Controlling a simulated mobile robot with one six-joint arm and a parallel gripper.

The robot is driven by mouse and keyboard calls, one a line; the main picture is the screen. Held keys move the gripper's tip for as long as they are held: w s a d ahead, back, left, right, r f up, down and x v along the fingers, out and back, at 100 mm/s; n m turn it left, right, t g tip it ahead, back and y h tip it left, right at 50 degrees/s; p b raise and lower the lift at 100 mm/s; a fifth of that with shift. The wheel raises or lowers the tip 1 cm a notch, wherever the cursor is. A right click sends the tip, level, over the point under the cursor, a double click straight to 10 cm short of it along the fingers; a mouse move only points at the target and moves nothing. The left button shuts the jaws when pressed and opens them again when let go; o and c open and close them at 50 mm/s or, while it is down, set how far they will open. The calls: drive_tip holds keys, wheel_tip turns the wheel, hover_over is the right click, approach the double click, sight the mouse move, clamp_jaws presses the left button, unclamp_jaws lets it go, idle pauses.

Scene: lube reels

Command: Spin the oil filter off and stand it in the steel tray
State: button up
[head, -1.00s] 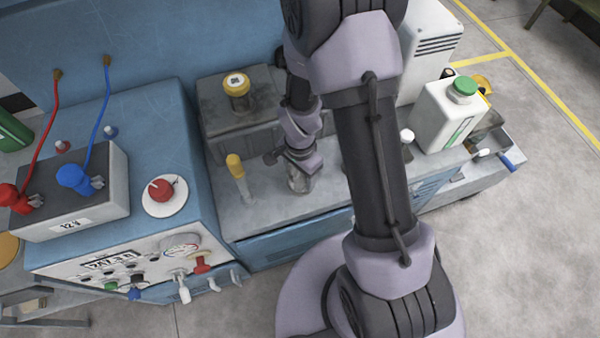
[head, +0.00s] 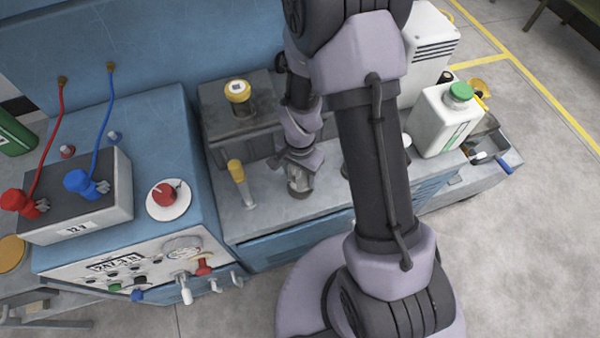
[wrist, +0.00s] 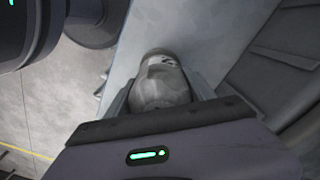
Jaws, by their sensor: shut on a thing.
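My gripper (head: 299,183) is low over the grey bench top (head: 270,209). In the wrist view its jaws are shut on a grey, rounded, metallic thing (wrist: 161,84), which looks like the oil filter. The filter also shows below my gripper in the head view (head: 300,188). It looks upright, but whether it is still on its thread cannot be told. An open grey metal container (head: 503,142) at the bench's right end may be the steel tray; it is partly hidden.
A yellow-handled upright piece (head: 237,171) stands just left of my gripper. A dark block (head: 241,122) with a yellow cap (head: 238,92) is behind. A white jug (head: 437,126) with a green cap stands to the right. My arm hides the bench between.

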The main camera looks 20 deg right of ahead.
sight(301, 172)
wheel_tip(301, 172, up, 5)
drive_tip(key=p, duration=0.3)
drive_tip(key=shift+f, duration=0.1)
